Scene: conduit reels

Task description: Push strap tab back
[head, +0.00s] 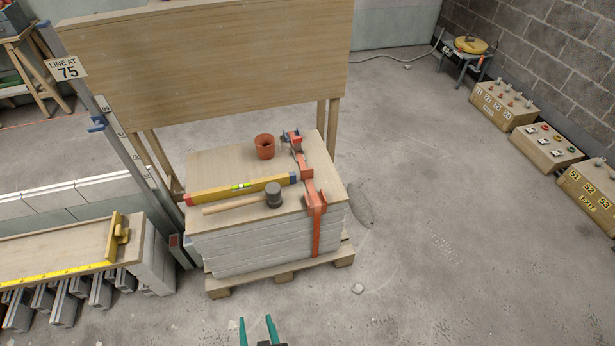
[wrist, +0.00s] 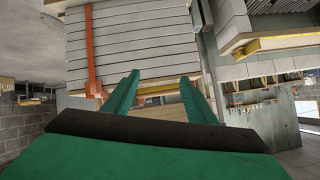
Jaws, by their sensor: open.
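An orange strap (head: 316,232) runs over the wooden top board of a slab stack and down its front face, right of the middle. A wider orange piece (head: 315,196) sits on it at the board's front edge; I cannot tell if this is the tab. In the wrist view, which appears upside down, the strap (wrist: 90,50) shows left of my open fingers (wrist: 160,82).
On the board (head: 215,165) lie a terracotta pot (head: 265,146), a yellow level (head: 236,189) and a mallet (head: 273,194). The stack stands on a pallet (head: 285,275). A bench (head: 65,262) is at left. Several labelled boxes (head: 548,147) line the right wall.

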